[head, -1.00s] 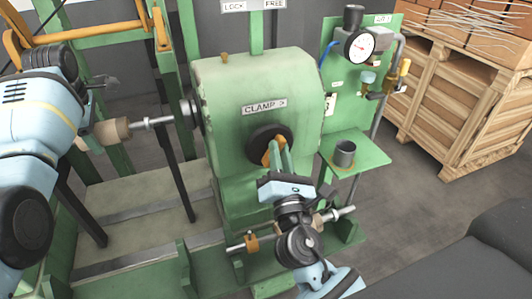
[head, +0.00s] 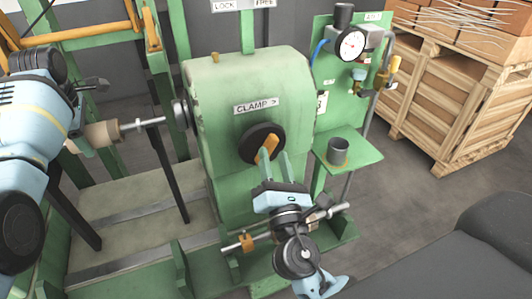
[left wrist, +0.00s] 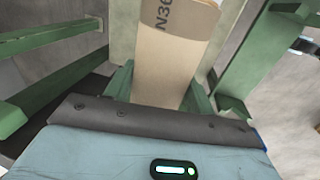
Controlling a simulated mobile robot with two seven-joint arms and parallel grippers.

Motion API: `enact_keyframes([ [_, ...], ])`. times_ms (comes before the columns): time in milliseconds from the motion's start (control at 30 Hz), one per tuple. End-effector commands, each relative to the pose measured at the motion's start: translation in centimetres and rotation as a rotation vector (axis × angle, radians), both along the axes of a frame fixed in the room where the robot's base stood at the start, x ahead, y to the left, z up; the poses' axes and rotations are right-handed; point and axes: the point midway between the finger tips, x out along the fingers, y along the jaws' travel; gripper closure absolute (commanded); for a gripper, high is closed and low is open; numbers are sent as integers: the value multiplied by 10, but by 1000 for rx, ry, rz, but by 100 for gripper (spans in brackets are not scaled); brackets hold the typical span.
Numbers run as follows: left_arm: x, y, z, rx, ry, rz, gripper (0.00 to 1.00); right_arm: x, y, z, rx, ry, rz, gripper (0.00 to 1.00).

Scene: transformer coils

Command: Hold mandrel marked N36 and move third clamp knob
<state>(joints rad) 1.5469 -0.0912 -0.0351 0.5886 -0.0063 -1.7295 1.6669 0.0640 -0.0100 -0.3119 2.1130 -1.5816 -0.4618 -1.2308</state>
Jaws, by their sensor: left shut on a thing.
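The tan mandrel (head: 102,133) sits on a metal shaft at the left of the green machine. In the left wrist view the mandrel (left wrist: 172,60) shows the marking N36, partly cut off. My left gripper (left wrist: 160,92) is shut on it, with green fingers on either side; in the head view the arm hides much of this grip. The orange clamp knob (head: 271,143) is on a black hub (head: 250,149) under the CLAMP label. My right gripper (head: 272,162) is at the knob's lower end, its fingers apart. I cannot tell whether they touch the knob.
The green headstock (head: 220,90) fills the middle. To its right are a pressure gauge (head: 351,45), a small green shelf (head: 362,156) with a grey cup (head: 338,150), and a wooden crate (head: 440,110). A rod with an orange collar (head: 247,243) lies below the headstock.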

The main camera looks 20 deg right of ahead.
Motion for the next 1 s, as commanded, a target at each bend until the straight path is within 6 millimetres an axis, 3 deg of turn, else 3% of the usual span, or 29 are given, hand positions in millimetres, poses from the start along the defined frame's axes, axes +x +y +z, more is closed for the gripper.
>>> enact_keyframes([
  [300,-1,0,-2,0,4,-2,89,-42,9,-16,-1,3,0,62],
  [700,-1,0,-2,0,4,-2,89,-50,10,-18,1,0,0,62],
  [1000,-1,0,-2,0,4,-2,89,-47,17,-21,-134,-23,24,100],
])
